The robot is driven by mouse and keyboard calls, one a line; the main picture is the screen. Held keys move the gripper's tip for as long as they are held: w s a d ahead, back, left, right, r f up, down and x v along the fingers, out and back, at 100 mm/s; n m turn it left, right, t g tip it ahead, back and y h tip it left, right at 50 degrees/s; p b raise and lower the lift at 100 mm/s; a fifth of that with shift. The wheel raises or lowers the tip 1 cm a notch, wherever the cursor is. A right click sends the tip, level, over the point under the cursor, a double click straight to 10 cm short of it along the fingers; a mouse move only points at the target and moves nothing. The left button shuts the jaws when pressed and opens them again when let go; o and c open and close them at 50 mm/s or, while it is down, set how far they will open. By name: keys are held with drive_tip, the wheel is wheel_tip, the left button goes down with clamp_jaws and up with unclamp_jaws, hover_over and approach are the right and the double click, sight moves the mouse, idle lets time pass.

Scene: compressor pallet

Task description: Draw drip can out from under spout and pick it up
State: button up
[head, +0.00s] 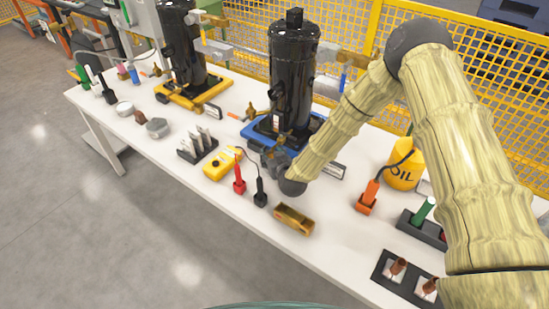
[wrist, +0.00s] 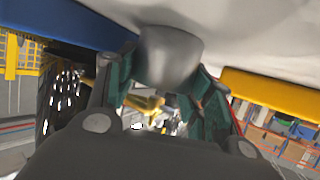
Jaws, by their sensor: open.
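In the wrist view, a smooth grey rounded vessel (wrist: 168,55), which looks like the drip can, stands against the pale table surface at the top of the picture. My gripper (wrist: 163,72) is open, with one dark green finger on each side of it. I cannot tell whether the fingers touch it. A brass fitting (wrist: 146,103), perhaps the spout, shows beyond, between the fingers. In the head view my gripper (head: 266,154) is low over the table at the front of the blue base (head: 303,135). The can cannot be made out there.
The black compressor (head: 293,80) rises from the blue base behind my gripper. A yellow meter (head: 222,163), a red probe (head: 239,180), a black probe (head: 260,193) and a brass-coloured block (head: 294,219) lie close in front.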

drive_tip(key=shift+w+a+f, duration=0.1)
drive_tip(key=shift+w, duration=0.15)
drive_tip(key=c, duration=0.7)
drive_tip(key=shift+o, duration=0.2)
drive_tip(key=shift+s+a, duration=0.1)
drive_tip(key=shift+s, duration=0.05)
